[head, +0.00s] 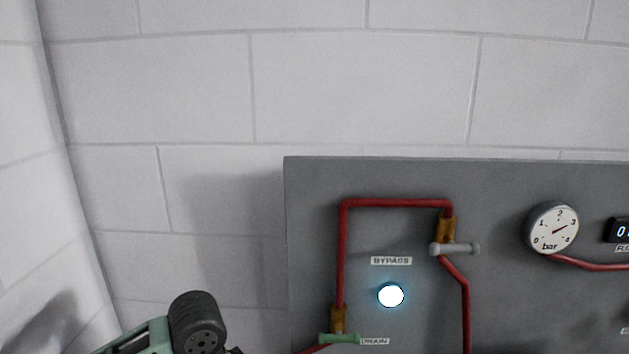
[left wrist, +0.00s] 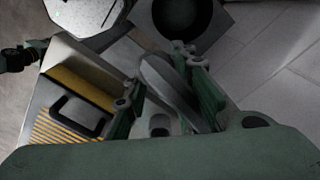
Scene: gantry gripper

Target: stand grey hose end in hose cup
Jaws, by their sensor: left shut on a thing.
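In the left wrist view my left gripper (left wrist: 158,70) has its green fingers on either side of a long grey piece, which I take for the grey hose end (left wrist: 168,88). The fingers are shut on it, and it lies slantwise between them. A square grey block with a dark round opening (left wrist: 183,17), which looks like the hose cup, is at the top of this view, just beyond the fingertips. The hose end appears outside the opening; the gap between them is hard to judge. The head view shows neither the hose end nor the cup.
In the left wrist view, a yellow-striped surface with a black handle (left wrist: 80,112) lies left of the fingers. A pale angular object (left wrist: 85,12) is at top left; pale floor tiles are at right. In the head view, a grey wall panel (head: 560,305) carries red pipes, valves and a gauge (head: 552,229).

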